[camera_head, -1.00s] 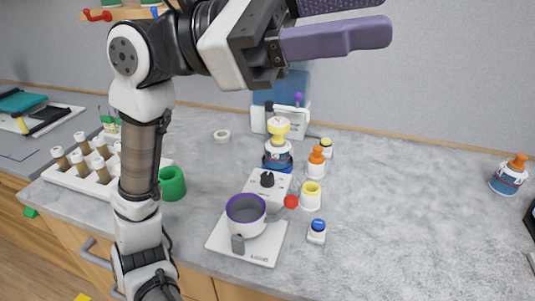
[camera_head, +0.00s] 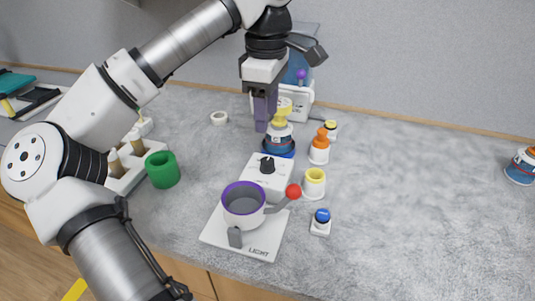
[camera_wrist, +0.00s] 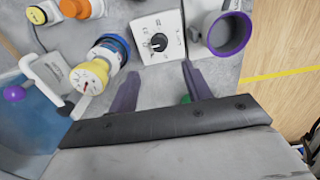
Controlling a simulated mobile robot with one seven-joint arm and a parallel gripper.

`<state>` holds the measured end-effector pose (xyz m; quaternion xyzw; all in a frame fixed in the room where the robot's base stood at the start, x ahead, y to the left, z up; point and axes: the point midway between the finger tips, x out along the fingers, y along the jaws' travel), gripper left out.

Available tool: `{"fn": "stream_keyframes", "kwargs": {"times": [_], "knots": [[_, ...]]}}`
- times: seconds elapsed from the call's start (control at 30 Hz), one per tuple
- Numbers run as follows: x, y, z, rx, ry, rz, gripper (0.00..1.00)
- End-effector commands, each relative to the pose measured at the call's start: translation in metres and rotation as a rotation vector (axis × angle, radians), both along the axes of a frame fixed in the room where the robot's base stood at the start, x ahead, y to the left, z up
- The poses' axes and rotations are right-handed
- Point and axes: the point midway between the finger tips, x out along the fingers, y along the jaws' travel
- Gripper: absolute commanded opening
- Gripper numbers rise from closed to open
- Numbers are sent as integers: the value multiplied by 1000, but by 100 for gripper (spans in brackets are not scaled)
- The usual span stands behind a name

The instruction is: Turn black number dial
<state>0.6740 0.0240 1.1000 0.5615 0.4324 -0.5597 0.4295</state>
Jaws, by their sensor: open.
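The black number dial (camera_head: 267,165) sits on top of a white control box (camera_head: 256,181) on the counter. In the wrist view the dial (camera_wrist: 159,42) is a round black knob with printed marks around it on the white face, ahead of the fingertips. My gripper (camera_head: 265,116) points down, behind the box and above the counter. In the wrist view its purple fingers (camera_wrist: 160,84) are spread apart with nothing between them. The fingers are apart from the dial. No part of the dial is clearly hidden.
A grey pot with a purple rim (camera_head: 244,204) stands in front of the box, with a red-ball lever (camera_head: 293,191) beside it. A blue bottle with a yellow top (camera_head: 280,135) stands close to my gripper. A green ring (camera_head: 162,169) is left. The right counter is mostly clear.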

Motion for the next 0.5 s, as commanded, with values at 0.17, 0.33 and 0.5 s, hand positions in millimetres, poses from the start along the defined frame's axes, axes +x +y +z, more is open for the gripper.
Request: {"fn": "stream_keyframes", "kwargs": {"times": [0.17,0.33,0.5], "knots": [[-1,0,-39,-5,2,-3,49],[-1,0,-73,-4,3,-1,49],[0,-1,-98,-5,1,-1,49]]}}
